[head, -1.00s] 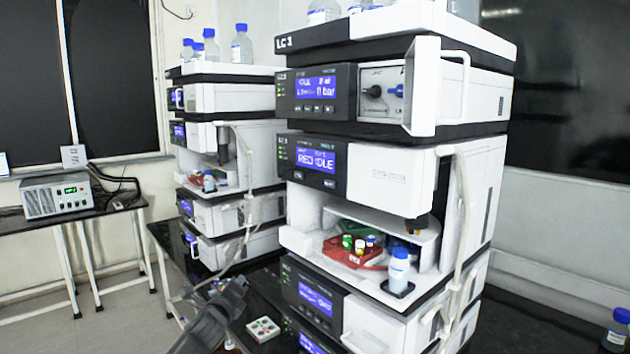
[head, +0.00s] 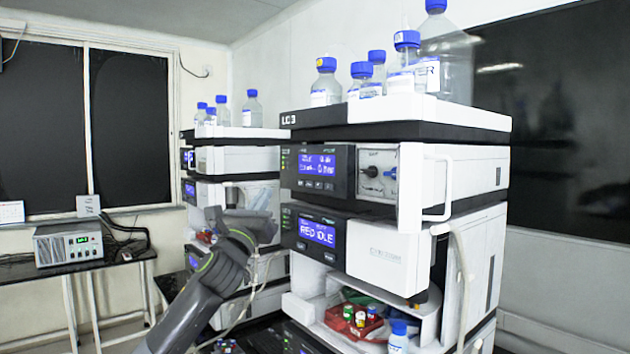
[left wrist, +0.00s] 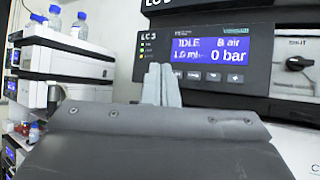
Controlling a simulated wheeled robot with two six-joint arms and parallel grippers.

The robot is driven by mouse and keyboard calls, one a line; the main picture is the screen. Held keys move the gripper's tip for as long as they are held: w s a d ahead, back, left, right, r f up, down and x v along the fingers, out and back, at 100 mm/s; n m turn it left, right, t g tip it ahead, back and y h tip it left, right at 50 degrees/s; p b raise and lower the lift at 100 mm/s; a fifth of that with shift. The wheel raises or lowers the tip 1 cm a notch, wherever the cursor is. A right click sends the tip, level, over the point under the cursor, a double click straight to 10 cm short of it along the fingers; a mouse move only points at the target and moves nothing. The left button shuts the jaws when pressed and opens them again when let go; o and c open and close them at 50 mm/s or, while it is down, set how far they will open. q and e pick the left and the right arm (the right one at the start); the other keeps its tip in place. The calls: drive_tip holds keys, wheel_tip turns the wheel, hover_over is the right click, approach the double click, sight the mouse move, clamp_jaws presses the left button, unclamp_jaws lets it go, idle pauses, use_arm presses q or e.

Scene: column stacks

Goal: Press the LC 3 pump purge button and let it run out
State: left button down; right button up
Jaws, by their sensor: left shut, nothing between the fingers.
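The LC 3 pump (head: 318,165) is the upper module of the near stack, with a lit blue screen, a row of small buttons below it and a black knob at its right. In the left wrist view the pump screen (left wrist: 210,52) reads IDLE, B air and 0 bar. My left gripper (head: 262,228) is shut and empty, to the left of the stack and lower than the pump panel in the head view. In the left wrist view its closed fingertips (left wrist: 161,84) overlap the panel's lower left, hiding part of the button row. Contact cannot be told. My right gripper is not in view.
The sampler module (head: 318,232) below the pump reads RED IDLE. A red vial tray (head: 350,322) sits in its open bay. Several blue-capped bottles (head: 407,65) stand on top. Another stack (head: 235,160) stands behind at left. A grey instrument (head: 68,243) is on a far bench.

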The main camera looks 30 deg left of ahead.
sight(310, 184)
use_arm(q)
drive_tip(key=shift+s+d+r+m+t, duration=0.2)
drive_tip(key=shift+r+m+t, duration=0.1)
drive_tip(key=shift+r, duration=0.35)
drive_tip(key=shift+a, duration=0.1)
drive_tip(key=w+d, duration=0.3)
drive_tip(key=w, duration=0.5)
drive_tip(key=shift+d+p, duration=0.25)
drive_tip(key=shift+p, duration=0.1)
drive_tip(key=shift+w, duration=0.2)
idle(1.4)
drive_tip(key=shift+w+d, duration=0.15)
drive_tip(key=shift+w, duration=0.15)
